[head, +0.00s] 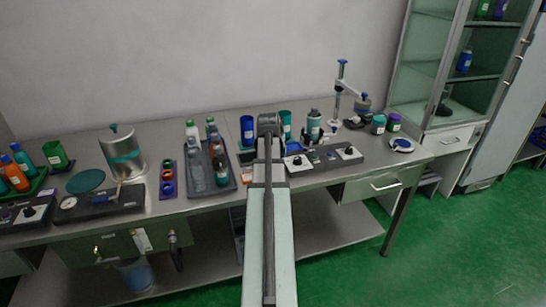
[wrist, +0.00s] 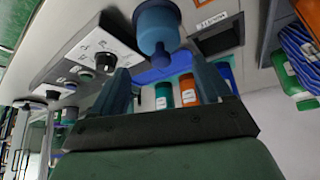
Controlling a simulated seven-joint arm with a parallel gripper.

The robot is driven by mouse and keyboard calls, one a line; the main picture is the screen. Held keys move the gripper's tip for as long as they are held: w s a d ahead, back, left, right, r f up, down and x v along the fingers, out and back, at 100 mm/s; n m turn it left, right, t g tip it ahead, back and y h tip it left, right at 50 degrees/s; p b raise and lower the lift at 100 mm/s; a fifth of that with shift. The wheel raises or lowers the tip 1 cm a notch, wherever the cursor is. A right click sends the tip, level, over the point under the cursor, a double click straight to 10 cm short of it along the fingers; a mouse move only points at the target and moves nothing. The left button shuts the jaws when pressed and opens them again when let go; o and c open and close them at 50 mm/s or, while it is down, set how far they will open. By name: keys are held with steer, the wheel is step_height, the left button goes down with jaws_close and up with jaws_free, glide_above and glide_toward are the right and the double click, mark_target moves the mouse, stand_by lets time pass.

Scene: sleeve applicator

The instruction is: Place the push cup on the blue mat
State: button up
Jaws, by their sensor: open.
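My gripper (wrist: 162,72) is open, with its two dark fingers apart in the wrist view. A light-blue cup-shaped piece with a narrow lower end (wrist: 157,24), which looks like the push cup, shows just beyond and between the fingertips. I cannot tell whether it touches anything beneath. A flat blue patch (wrist: 168,66), likely the blue mat, lies behind it, partly hidden by the fingers and the cup. In the head view my arm covers the middle of the bench, and my gripper (head: 268,128) hides the cup there.
A dark control box with knobs (head: 322,158) stands right of my arm, with bottles (head: 314,124) behind it. A blue cylinder (head: 247,130) stands just left. A grey tray of bottles (head: 221,184) and a metal canister (head: 122,152) are farther left.

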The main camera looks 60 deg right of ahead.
steer(key=shift+v, duration=2.65)
steer(key=shift+o, duration=0.5)
